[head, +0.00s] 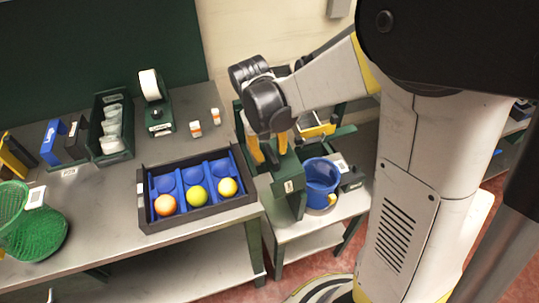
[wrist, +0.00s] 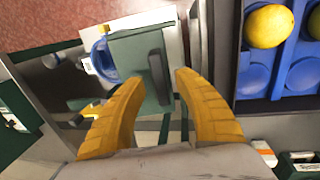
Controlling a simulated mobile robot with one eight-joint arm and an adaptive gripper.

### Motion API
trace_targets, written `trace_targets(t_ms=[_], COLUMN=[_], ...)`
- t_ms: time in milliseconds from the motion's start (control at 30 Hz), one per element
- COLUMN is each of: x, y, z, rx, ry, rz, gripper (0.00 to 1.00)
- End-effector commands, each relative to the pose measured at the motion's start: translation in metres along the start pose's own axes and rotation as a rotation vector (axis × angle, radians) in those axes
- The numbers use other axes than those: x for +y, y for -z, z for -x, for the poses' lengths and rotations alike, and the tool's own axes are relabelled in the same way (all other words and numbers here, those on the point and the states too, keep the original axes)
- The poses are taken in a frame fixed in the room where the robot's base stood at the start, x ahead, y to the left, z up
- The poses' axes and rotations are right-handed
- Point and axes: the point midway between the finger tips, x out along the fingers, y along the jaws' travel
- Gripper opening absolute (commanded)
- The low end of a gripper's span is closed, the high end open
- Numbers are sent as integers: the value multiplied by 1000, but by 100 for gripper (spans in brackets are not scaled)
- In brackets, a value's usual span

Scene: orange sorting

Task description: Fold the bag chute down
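The bag chute (head: 288,184) is a dark green piece with a small white label, at the right end of the sorting table, partly hidden by my gripper. In the wrist view its green panel (wrist: 132,64) has a raised dark green bar (wrist: 159,77). My gripper (head: 268,160) points down above the chute. In the wrist view its yellow fingers (wrist: 160,80) are apart, with the bar showing between their tips. I see no clear contact between fingers and bar.
A blue bucket (head: 320,176) stands right of the chute on a low side table (head: 296,226). A dark tray (head: 148,213) with blue compartments and several fruits lies left of the chute. A green mesh basket (head: 40,233) and a tape dispenser (head: 157,112) are farther left.

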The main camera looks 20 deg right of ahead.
Motion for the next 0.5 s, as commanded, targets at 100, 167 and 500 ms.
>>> trace_targets(t_ms=[100, 167, 500], x=[0, 0, 0], y=[0, 0, 0], z=[-13, -16, -16], rx=[0, 0, 0], ry=[0, 0, 0], rz=[0, 0, 0], gripper=[38, 38, 24])
